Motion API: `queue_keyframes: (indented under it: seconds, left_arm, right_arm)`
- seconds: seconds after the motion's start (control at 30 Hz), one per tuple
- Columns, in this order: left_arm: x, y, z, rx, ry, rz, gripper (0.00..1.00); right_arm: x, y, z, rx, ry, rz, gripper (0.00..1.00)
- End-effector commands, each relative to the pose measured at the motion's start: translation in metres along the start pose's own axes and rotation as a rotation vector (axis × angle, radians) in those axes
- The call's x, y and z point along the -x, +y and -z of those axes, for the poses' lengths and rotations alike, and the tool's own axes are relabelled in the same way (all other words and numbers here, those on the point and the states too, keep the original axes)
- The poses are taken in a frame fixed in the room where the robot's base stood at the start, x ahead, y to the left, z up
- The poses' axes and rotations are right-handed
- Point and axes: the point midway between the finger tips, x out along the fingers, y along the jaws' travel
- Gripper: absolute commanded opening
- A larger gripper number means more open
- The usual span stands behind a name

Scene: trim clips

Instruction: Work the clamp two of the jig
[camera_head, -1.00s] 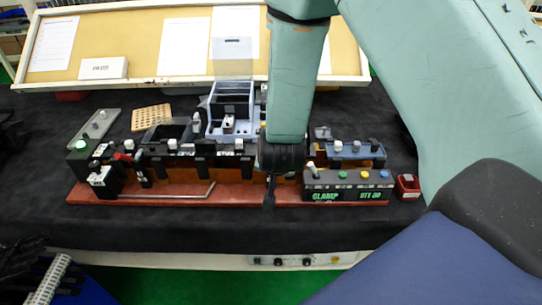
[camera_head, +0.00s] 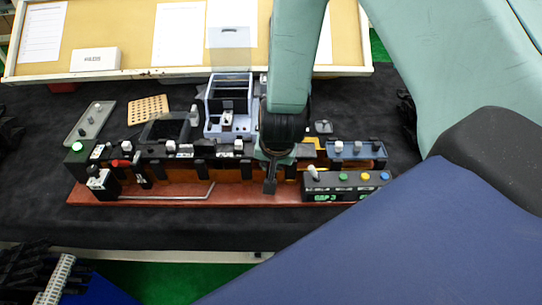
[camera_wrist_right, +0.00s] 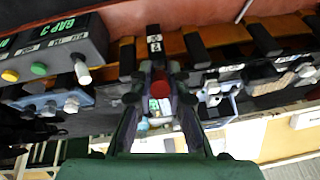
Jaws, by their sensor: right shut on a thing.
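The jig has a red-brown base (camera_head: 150,196) with a long bar carrying black clamps and small white labels. My right gripper (camera_head: 270,185) reaches down in front of the middle of the bar, hiding the part behind it. In the right wrist view my right gripper (camera_wrist_right: 160,100) is shut around a red knob (camera_wrist_right: 160,87), with a clamp's dark arm and a white label marked 2 (camera_wrist_right: 154,44) just beyond. The clamp's exact position is mostly hidden by the fingers. A control box (camera_head: 345,186) with a lever and coloured buttons sits at the jig's right; its green text reads GAP 3.
A light blue fixture (camera_head: 228,105) stands behind the jig. A grey tray (camera_head: 90,122) and a perforated tan block (camera_head: 148,109) lie at the back left. A black block with a red knob (camera_head: 121,163) stands at the jig's left. Dark table in front is clear.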

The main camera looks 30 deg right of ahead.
Motion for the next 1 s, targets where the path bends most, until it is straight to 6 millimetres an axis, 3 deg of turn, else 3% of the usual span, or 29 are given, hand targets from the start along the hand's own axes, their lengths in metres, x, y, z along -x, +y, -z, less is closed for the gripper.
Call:
queue_keyframes:
  seconds: [0.77,0.8,1.0]
  left_arm:
    - [0.0066,0.0000,-0.0001,0.000,0.000,0.000,0.38]
    - [0.0066,0.0000,-0.0001,0.000,0.000,0.000,0.38]
    - [0.0066,0.0000,-0.0001,0.000,0.000,0.000,0.38]
  right_arm:
    - [0.0030,0.0029,-0.0040,-0.003,-0.041,-0.008,0.00]
    - [0.0029,0.0029,-0.0040,-0.003,-0.041,-0.008,0.17]
    - [0.0027,0.0026,-0.0031,-0.003,-0.040,-0.008,0.34]
